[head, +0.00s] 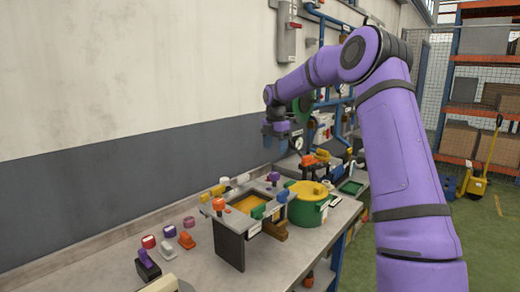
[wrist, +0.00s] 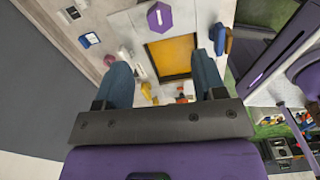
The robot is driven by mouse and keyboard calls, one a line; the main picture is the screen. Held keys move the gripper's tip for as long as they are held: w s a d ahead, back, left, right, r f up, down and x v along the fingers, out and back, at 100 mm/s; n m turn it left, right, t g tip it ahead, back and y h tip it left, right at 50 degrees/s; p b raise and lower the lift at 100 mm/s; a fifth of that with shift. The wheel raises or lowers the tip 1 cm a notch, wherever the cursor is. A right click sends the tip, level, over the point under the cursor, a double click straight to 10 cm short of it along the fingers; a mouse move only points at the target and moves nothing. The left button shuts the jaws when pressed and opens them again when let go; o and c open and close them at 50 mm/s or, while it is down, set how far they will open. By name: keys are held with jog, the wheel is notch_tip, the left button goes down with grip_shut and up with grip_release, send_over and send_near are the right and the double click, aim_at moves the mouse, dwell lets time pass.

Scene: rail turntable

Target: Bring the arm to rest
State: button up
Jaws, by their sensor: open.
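My purple arm rises on the right of the head view and bends over at the elbow, with its forearm reaching left. My gripper (head: 276,130) hangs above the far part of the workbench, clear of everything on it. In the wrist view my gripper (wrist: 164,78) shows two blue fingers spread wide apart. Nothing is between them but the view of the bench below, so it is open and empty.
The workbench (head: 110,268) runs along the wall. On it stand a raised frame with a yellow panel (head: 247,204), a green pot with a yellow lid (head: 309,203) and several small coloured pieces. Shelves with boxes (head: 455,140) and a yellow pallet truck (head: 478,184) stand at right.

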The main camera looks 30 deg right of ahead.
jog(key=s+a+r+m+t+h, duration=0.1)
jog(key=s+a+r+m, duration=0.5)
jog(key=s, duration=0.4)
jog(key=s+a+r+m+t+h, duration=0.1)
jog(key=s+a+r+m, duration=0.4)
jog(key=s+a, duration=0.45)
jog(key=s+a+f+m+t+y, duration=0.1)
jog(key=s+m, duration=0.4)
jog(key=s, duration=0.7)
jog(key=s+a+f+m+t+y, duration=0.1)
jog(key=s+m, duration=0.4)
jog(key=s, duration=0.8)
jog(key=shift+s+a+f+t, duration=0.25)
jog(key=shift+a+f+t, duration=0.3)
jog(key=shift+f, duration=0.4)
